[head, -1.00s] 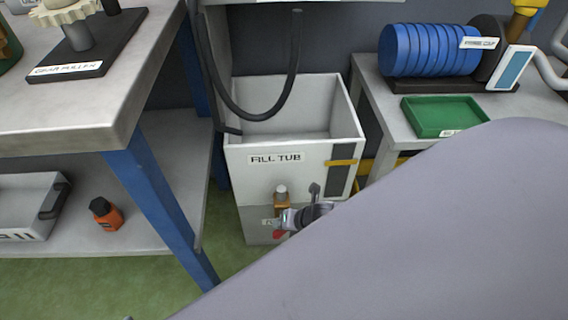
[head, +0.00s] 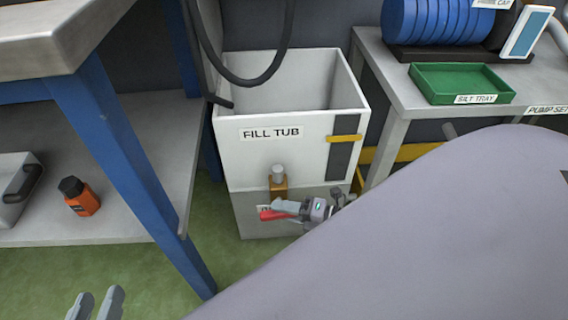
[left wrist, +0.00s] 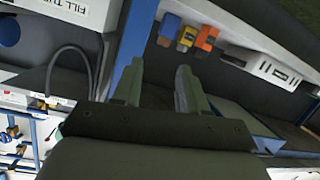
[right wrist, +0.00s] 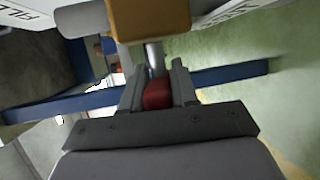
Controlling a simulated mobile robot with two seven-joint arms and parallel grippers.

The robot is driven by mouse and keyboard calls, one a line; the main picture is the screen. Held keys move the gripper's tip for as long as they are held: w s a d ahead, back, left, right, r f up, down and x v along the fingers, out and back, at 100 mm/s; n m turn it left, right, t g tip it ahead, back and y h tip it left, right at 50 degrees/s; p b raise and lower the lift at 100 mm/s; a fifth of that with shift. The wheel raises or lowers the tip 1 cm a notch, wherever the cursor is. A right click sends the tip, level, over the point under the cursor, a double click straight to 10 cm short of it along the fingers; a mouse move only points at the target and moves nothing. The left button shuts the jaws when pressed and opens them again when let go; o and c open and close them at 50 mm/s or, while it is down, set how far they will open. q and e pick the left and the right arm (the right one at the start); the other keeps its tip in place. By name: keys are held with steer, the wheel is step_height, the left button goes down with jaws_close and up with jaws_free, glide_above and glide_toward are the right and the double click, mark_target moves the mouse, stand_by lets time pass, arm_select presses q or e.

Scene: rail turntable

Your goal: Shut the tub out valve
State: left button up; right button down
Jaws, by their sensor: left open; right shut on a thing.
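The white tub (head: 228,148) marked FILL TUB stands on a grey base. Its out valve (head: 278,187) is a brass-coloured body with a pale cap on the tub's lower front. The valve's red handle (head: 268,215) shows just below the body, with its red end to the left. My right gripper (head: 303,208) reaches in from the right and is shut on the handle. In the right wrist view the red handle (right wrist: 158,93) sits between the fingers, below the brass body (right wrist: 148,18). My left gripper (head: 95,305) is open and empty, low at the left; its spread fingers show in the left wrist view (left wrist: 158,88).
A blue-legged bench (head: 125,150) stands left, with an orange bottle (head: 80,197) and a grey case (head: 15,190) on its lower shelf. A black hose (head: 245,80) hangs into the tub. The green silt tray (head: 460,85) lies on the right table. Green floor is open in front.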

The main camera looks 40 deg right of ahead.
steer(key=shift+d+f+m+t+y+b, duration=0.1)
steer(key=shift+f+m+t+y+b, duration=0.3)
steer(key=shift+b, duration=0.4)
arm_select(q)
steer(key=shift+s+a+r+m+t+b, duration=0.1)
steer(key=shift+s+a+m+t+b, duration=0.2)
steer(key=shift+a+m+t, duration=0.4)
arm_select(e)
steer(key=shift+r+t, duration=0.25)
steer(key=shift+t, duration=0.05)
arm_select(q)
steer(key=shift+a+r, duration=0.1)
arm_select(e)
steer(key=shift+w, duration=0.1)
steer(key=c, duration=1)
jaws_free()
steer(key=shift+o, duration=0.2)
arm_select(q)
steer(key=shift+w+d+n+g+p, duration=0.3)
steer(key=shift+d+n+g+p, duration=0.2)
steer(key=shift+p, duration=0.45)
arm_select(e)
steer(key=v, duration=0.7)
